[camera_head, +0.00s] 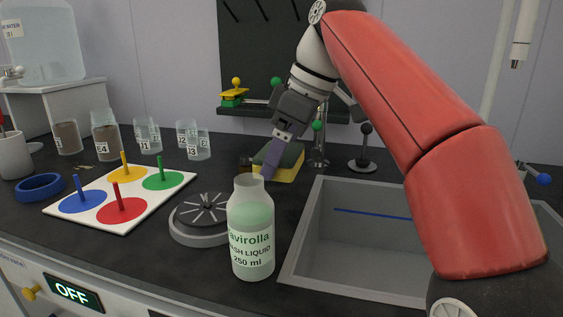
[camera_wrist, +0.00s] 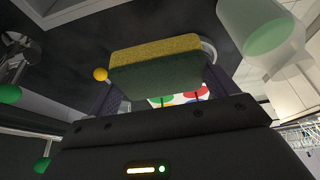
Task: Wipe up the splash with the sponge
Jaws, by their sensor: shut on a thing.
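The sponge (camera_head: 291,163), yellow on one side and dark green on the other, is at the back of the dark worktop, left of the sink. My gripper (camera_head: 269,164) reaches down to it and is shut on it. In the wrist view the sponge (camera_wrist: 155,62) sits between the two fingers of my gripper (camera_wrist: 160,88). I cannot tell whether the sponge touches the worktop. A small brown patch (camera_head: 83,168) lies on the worktop near jar E4; it may be the splash, but it is too small to be sure.
A wash-liquid bottle (camera_head: 251,232) stands in front of the sponge. A round grey device (camera_head: 201,218), a white board with coloured discs (camera_head: 76,220), a blue ring (camera_head: 40,186) and several jars (camera_head: 105,138) stand to the left. The sink (camera_head: 300,262) is at right.

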